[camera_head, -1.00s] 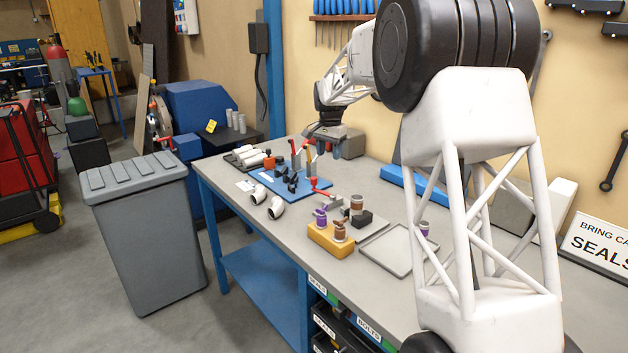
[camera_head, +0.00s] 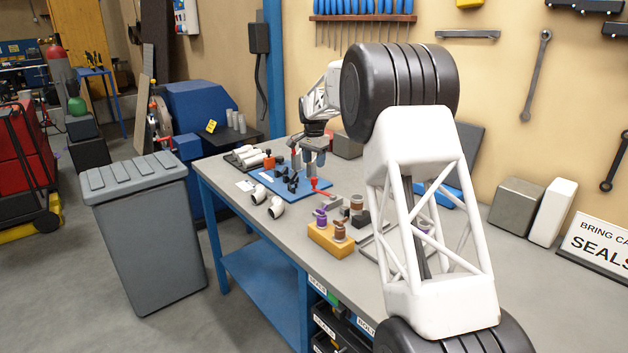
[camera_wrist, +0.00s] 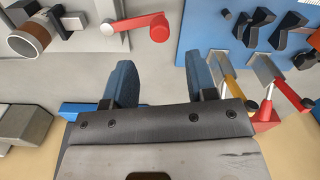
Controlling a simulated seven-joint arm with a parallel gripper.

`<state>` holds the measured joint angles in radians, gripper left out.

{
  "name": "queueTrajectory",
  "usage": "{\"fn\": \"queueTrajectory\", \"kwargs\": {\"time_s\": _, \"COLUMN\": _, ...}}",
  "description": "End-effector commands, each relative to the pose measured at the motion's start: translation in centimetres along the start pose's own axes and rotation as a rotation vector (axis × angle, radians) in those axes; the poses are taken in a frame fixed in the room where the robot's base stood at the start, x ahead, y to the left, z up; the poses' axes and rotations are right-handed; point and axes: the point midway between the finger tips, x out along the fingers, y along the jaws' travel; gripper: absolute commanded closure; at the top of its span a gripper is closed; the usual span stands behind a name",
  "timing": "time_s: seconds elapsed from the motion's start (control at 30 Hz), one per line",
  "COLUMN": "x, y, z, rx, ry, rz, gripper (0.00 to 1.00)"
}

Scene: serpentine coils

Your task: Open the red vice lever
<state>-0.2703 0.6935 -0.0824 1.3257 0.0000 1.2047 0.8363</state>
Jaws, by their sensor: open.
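The red vice lever (camera_wrist: 140,23) shows at the top middle of the wrist view, with a round red knob at its right end and a grey hub (camera_wrist: 107,29) at its left. In the head view its red knob (camera_head: 313,183) stands at the right edge of the blue board. The grey vice (camera_head: 334,201) is beside it. My gripper (camera_wrist: 160,75) is open and empty, its two blue-grey fingers apart. The lever lies beyond the fingertips, not between them. In the head view my gripper (camera_head: 314,160) hangs over the blue board's right side, above the knob.
The blue board (camera_head: 290,203) carries black clips and clamps with red and yellow handles (camera_wrist: 268,112), close to the right finger. A brown-banded cylinder (camera_wrist: 28,40) sits by the vice. A yellow block (camera_head: 330,243) with purple and brown parts and white pipe elbows (camera_head: 276,207) are nearby.

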Motion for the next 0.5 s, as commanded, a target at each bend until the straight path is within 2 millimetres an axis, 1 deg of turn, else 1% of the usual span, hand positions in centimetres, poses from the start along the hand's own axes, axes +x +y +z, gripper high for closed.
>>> {"fn": "queueTrajectory", "kwargs": {"time_s": 0.17, "x": 0.6, "y": 0.0, "z": 0.0, "rx": 0.000, "ry": 0.000, "rz": 0.001, "gripper": 0.48}}
{"fn": "queueTrajectory", "kwargs": {"time_s": 0.27, "x": 1.3, "y": 0.0, "z": 0.0, "rx": 0.000, "ry": -0.001, "rz": 0.001, "gripper": 0.48}}
{"fn": "queueTrajectory", "kwargs": {"time_s": 0.5, "x": 4.1, "y": 0.0, "z": 0.0, "rx": 0.000, "ry": -0.001, "rz": 0.001, "gripper": 0.48}}
